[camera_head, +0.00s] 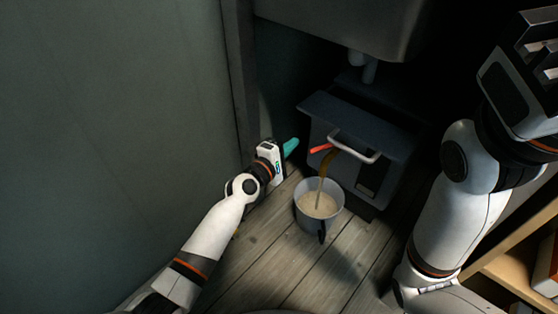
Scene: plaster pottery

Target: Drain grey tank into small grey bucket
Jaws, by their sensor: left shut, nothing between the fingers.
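The grey tank (334,109) is a boxy unit under a sink, with a silver bar handle (352,149) on its front. A red tap lever (321,148) sticks out to the left above a brownish spout (326,163). A thin stream appears to run from the spout into the small grey bucket (310,222). The bucket stands upright on the floor and holds pale, cloudy liquid. My left gripper (291,147), with teal fingers, is shut and empty, just left of the red lever and apart from it.
A grey sink basin (345,22) with a drain pipe (362,68) hangs above the tank. A plain dark green wall (110,110) fills the left. A wooden shelf (520,262) stands at the lower right. The plank floor (295,262) in front of the bucket is clear.

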